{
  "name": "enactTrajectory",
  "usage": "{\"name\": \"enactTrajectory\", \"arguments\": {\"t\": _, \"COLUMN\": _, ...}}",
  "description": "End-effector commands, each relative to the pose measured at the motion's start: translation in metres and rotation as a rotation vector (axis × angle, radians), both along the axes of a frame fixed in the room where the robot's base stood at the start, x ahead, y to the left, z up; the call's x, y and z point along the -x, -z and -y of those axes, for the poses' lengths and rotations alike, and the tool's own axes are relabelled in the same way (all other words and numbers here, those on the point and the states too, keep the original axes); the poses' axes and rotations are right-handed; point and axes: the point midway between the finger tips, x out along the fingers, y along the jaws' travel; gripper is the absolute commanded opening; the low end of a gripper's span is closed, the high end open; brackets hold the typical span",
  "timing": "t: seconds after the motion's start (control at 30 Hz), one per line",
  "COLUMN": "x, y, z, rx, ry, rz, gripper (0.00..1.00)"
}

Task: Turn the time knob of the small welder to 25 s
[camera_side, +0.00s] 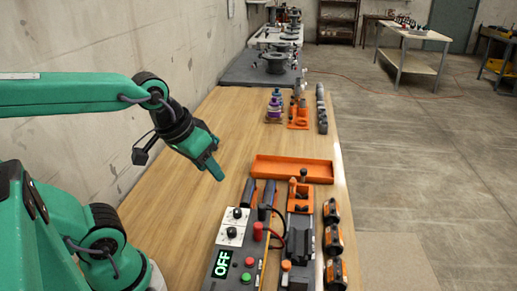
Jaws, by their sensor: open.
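The small welder (227,259) is a grey box at the front of the bench, with a lit green display reading OFF. Two black knobs on white dial plates sit on its top: an upper knob (237,213) and a lower knob (231,232). I cannot tell which one is the time knob, and the dial marks are too small to read. My gripper (217,176) is open and empty, above the bench. In the picture it is up and to the left of the knobs, apart from them.
An orange tray (292,169) lies further back. An orange clamp fixture (300,200) is at the right. The wooden bench (185,215) is clear at left.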

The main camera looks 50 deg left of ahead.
Motion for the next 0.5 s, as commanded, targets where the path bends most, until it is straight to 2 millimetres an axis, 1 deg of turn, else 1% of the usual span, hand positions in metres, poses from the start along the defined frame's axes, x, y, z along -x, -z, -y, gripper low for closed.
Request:
{"name": "enactTrajectory", "arguments": {"t": 0.27, "x": -0.021, "y": 0.015, "z": -0.004, "rx": 0.139, "ry": -0.348, "rz": -0.1, "gripper": 0.44}}
{"name": "enactTrajectory", "arguments": {"t": 0.5, "x": -0.039, "y": 0.032, "z": -0.009, "rx": 0.24, "ry": -0.682, "rz": -0.18, "gripper": 0.44}}
